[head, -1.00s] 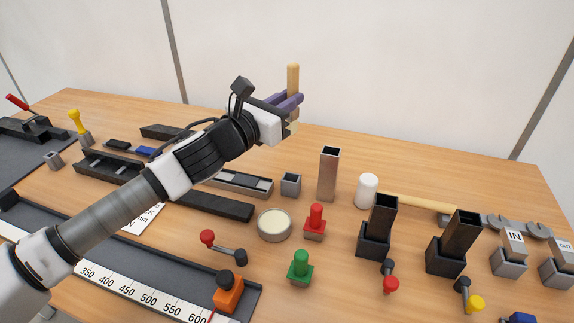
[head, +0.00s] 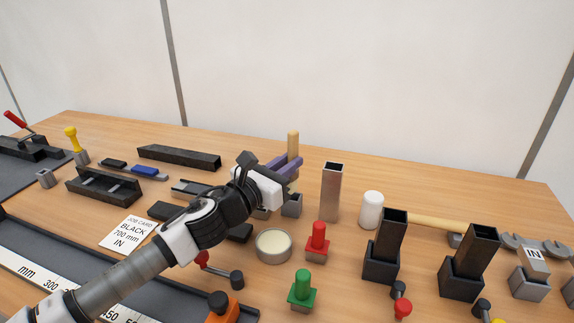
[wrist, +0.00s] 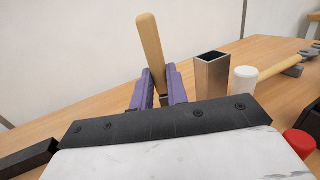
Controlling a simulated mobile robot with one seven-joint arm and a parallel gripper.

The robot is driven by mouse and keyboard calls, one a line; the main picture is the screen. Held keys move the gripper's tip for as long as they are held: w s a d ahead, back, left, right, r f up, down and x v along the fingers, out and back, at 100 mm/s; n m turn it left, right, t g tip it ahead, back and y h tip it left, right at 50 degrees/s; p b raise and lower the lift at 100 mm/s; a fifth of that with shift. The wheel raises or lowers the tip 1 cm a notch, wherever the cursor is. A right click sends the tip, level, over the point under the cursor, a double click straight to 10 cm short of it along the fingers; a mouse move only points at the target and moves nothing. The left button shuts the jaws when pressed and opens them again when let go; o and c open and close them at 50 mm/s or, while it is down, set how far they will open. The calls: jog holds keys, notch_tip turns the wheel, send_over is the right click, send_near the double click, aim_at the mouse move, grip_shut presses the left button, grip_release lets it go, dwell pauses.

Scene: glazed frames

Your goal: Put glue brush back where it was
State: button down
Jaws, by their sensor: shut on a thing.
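The glue brush's wooden handle (head: 293,143) stands upright in my gripper (head: 291,167). The purple fingers are shut on it, and the handle rises above them in the wrist view (wrist: 151,50), leaning slightly left there. The brush's lower end is hidden behind the fingers. A small grey square cup (head: 292,207) is just below my gripper in the head view, partly covered by it. Whether the brush's tip is inside the cup cannot be told. A round tin with cream-coloured contents (head: 273,246) sits nearer, below the cup in the picture.
Right of my gripper stand a tall metal square tube (head: 331,192) and a white cylinder (head: 371,210). A red-handled stamp (head: 317,240) and a green one (head: 302,288) are nearer. Black tubes in holders (head: 391,240) stand further right. Bare wood lies behind.

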jog(key=shift+f+b, duration=0.35)
jog(key=shift+b, duration=0.1)
jog(key=shift+f+b, duration=0.25)
jog(key=shift+b, duration=0.15)
jog(key=c, duration=1.4)
grip_release()
jog(key=shift+r, duration=0.1)
